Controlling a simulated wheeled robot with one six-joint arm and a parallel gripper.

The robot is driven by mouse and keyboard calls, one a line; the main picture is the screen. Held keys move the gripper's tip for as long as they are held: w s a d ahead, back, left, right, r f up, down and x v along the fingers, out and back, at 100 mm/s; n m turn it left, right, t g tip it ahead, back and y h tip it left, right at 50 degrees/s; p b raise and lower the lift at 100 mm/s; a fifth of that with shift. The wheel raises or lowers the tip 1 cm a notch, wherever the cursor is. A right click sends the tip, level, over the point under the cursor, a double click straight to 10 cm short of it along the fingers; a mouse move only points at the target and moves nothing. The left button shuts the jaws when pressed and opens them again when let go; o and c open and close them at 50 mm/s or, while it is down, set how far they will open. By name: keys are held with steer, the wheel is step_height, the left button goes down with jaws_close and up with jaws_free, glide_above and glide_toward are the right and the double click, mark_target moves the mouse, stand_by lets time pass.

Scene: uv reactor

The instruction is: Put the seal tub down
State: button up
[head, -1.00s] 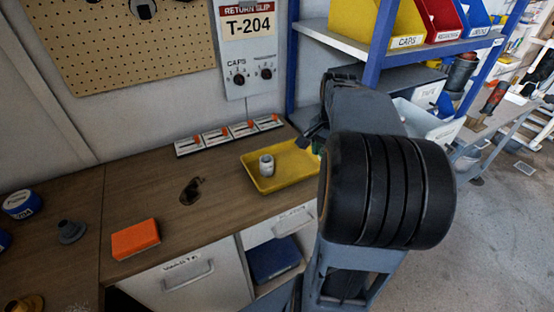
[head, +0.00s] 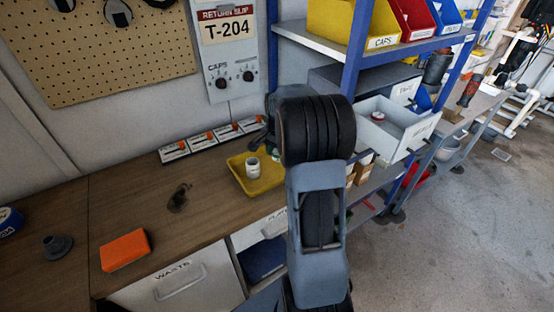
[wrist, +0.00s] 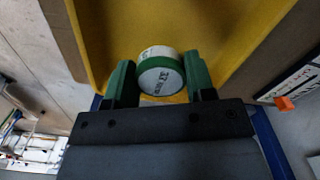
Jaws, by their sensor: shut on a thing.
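In the wrist view, my gripper (wrist: 160,78) is shut on a round tub (wrist: 158,72) with a white lettered end and a green side band, between its two green fingers. The yellow tray (wrist: 225,25) fills the background beyond it. In the head view, the yellow tray (head: 239,177) lies on the wooden bench. A small pale container (head: 253,167) stands in it. My gripper (head: 274,151) is at the tray's right side, mostly hidden by my arm, and the held tub cannot be made out there. Whether the tub touches the tray is unclear.
A row of small switch boxes (head: 215,139) lies behind the tray. An orange block (head: 124,250) and a grey cone-like part (head: 57,246) stand to the left. Blue-framed shelving (head: 356,60) with a grey bin (head: 395,122) is at right.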

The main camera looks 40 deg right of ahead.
mark_target(277, 165)
steer(key=shift+w+f, duration=0.15)
steer(key=shift+f, duration=0.8)
steer(key=shift+w+f, duration=0.15)
steer(key=shift+f, duration=0.75)
steer(key=shift+f, duration=0.15)
steer(key=o, duration=0.9)
step_height(277, 165, up, 12)
steer(key=shift+f, duration=0.25)
steer(key=shift+a+r, duration=0.25)
steer(key=shift+r, duration=0.05)
steer(key=s+a+f+n+t, duration=0.1)
steer(key=s+a+n+t, duration=0.2)
steer(key=s+a+n, duration=1.1)
steer(key=shift+s+a+t, duration=0.4)
steer(key=shift+s+a, duration=1)
steer(key=shift+a, duration=1.6)
